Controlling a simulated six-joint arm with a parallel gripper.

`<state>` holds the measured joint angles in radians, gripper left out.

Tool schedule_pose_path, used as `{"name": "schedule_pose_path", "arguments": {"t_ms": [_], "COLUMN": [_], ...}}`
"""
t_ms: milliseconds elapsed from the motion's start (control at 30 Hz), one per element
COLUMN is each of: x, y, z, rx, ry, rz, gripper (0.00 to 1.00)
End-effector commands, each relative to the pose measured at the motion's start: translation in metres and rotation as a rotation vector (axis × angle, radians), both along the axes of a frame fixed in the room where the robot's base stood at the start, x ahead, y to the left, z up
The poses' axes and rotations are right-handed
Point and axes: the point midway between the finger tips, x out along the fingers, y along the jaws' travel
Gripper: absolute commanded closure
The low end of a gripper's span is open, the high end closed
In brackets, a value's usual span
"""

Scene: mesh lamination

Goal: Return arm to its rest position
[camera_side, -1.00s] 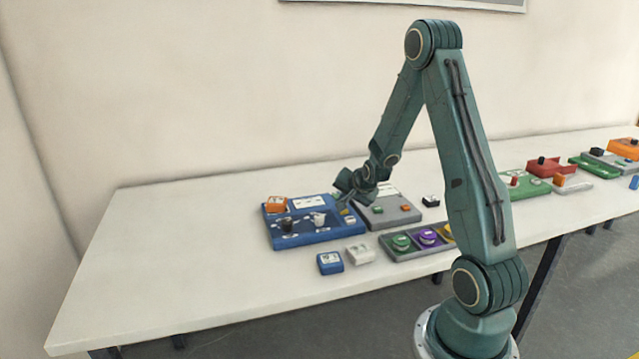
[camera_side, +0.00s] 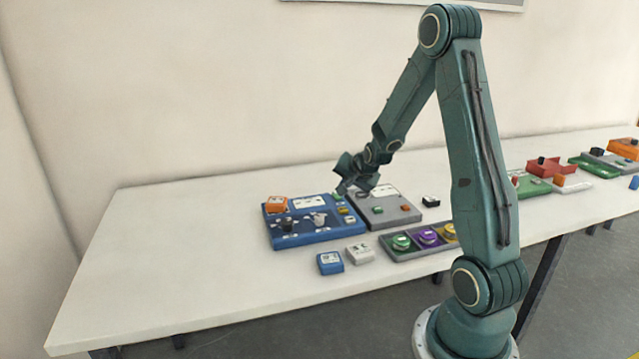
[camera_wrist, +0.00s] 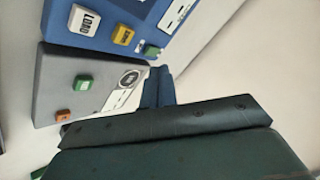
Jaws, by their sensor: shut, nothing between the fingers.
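My gripper (camera_side: 343,190) is above the table, over the gap between the blue panel (camera_side: 300,240) and the grey panel (camera_side: 395,219). It is shut and holds nothing. It is raised clear of both panels. In the wrist view, the dark gripper body fills the lower part, and the fingers (camera_wrist: 160,88) point up the picture, with the grey panel (camera_wrist: 60,65) to the left and the blue panel (camera_wrist: 110,40) above. The blue panel carries an orange block, a dark and a light knob, and small yellow and green buttons.
A blue block (camera_side: 330,263) and a white block (camera_side: 360,253) lie in front of the blue panel. A tray (camera_side: 400,254) with green, purple and yellow round pieces is beside them. A black block (camera_side: 431,201) and more panels lie to the right. The table's left side is clear.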

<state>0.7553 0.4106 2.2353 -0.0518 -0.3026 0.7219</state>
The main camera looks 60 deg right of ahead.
Motion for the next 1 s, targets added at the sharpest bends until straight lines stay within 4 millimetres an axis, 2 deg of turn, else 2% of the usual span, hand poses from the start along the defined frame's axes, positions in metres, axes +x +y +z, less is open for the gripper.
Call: {"name": "schedule_pose_path", "arguments": {"t_ms": [367, 533, 667, 867, 1000], "x": [0.001, 0.004, 0.008, 0.008, 0.0], "y": [0.002, 0.016, 0.039, 0.09, 0.128], "z": [0.002, 0.013, 0.03, 0.064, 0.086], "rx": [-0.002, -0.012, -0.027, -0.064, -0.093], "ry": [0.002, 0.02, 0.051, 0.116, 0.164], "rz": [0.007, 0.051, 0.123, 0.28, 0.397], "gripper": [1.0, 1.0, 1.0, 1.0, 1.0]}}
